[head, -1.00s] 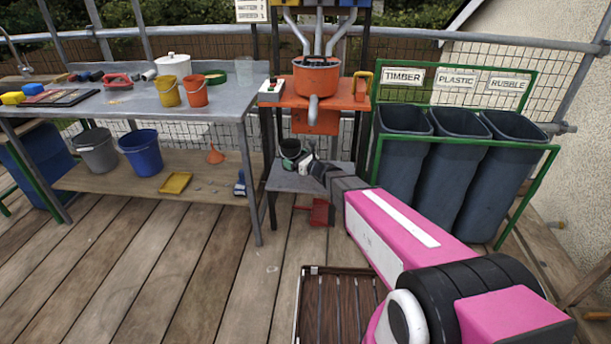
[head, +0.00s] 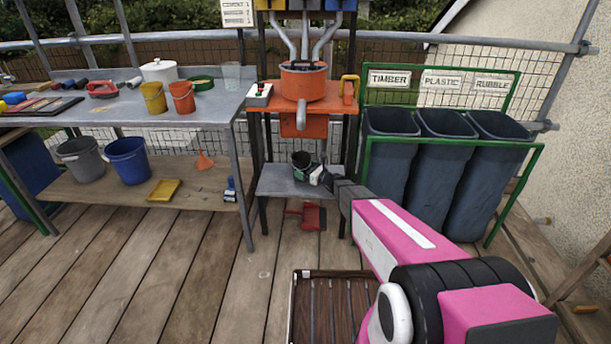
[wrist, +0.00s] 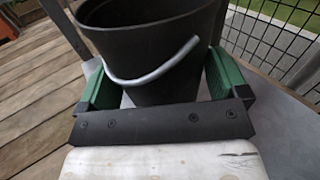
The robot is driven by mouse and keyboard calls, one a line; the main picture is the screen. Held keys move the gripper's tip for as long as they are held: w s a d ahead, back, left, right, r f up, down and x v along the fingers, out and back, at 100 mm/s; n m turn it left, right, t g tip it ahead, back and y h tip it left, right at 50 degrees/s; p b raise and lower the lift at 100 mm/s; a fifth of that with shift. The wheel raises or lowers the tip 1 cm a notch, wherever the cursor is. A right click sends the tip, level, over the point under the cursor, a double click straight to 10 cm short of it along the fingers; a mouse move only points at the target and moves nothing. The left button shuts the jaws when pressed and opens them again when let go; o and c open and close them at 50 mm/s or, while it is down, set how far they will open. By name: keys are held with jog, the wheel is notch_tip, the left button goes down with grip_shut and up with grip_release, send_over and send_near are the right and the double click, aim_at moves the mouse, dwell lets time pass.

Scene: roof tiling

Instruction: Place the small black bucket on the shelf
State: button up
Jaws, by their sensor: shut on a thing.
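The small black bucket (wrist: 150,50) fills the top of the wrist view, upright, with a pale wire handle across its front. My gripper (wrist: 165,85) has its green fingers on both sides of the bucket and is shut on it. In the head view the bucket (head: 301,160) is at the small grey shelf (head: 288,184) under the orange mixer, with my gripper (head: 311,173) at its right. The bucket's base is hidden, so I cannot tell whether it touches the shelf.
The orange mixer (head: 303,82) and its spout (head: 301,115) stand above the small shelf. A red dustpan (head: 309,216) lies on the deck below. Three bins (head: 417,165) stand to the right. A workbench (head: 120,108) with a lower wooden shelf (head: 105,195) stands left.

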jog(key=shift+f, duration=1.4)
jog(key=o, duration=0.6)
jog(key=shift+f, duration=0.1)
